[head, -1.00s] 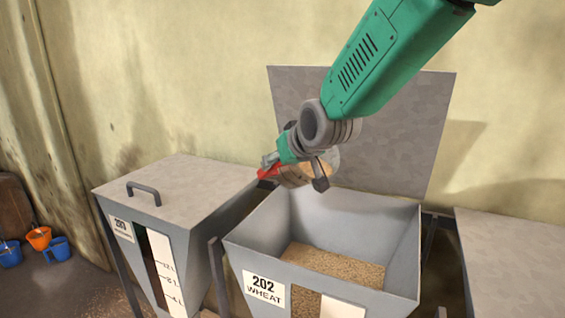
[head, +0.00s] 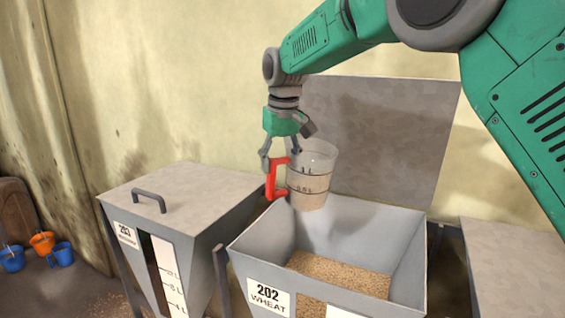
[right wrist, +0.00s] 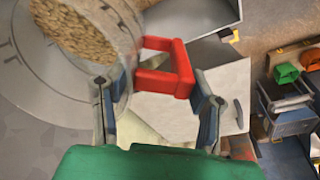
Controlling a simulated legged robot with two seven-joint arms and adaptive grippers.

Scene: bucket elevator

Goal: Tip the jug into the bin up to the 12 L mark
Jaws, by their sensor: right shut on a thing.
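My right gripper (head: 281,158) is shut on the red handle (head: 271,178) of a clear measuring jug (head: 318,160). The jug is nearly upright above the back left part of the open bin marked 202 WHEAT (head: 410,258). Grain still shows in the jug, also in the right wrist view (right wrist: 75,35), where the red handle (right wrist: 165,78) sits between the fingers. The bin holds a bed of grain (head: 340,272). Its front level window is cut off by the bottom edge, so its 12 L mark cannot be read. My left gripper is not in view.
Another closed bin (head: 520,260) is at right. Blue and orange buckets (head: 42,243) stand on the floor at far left.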

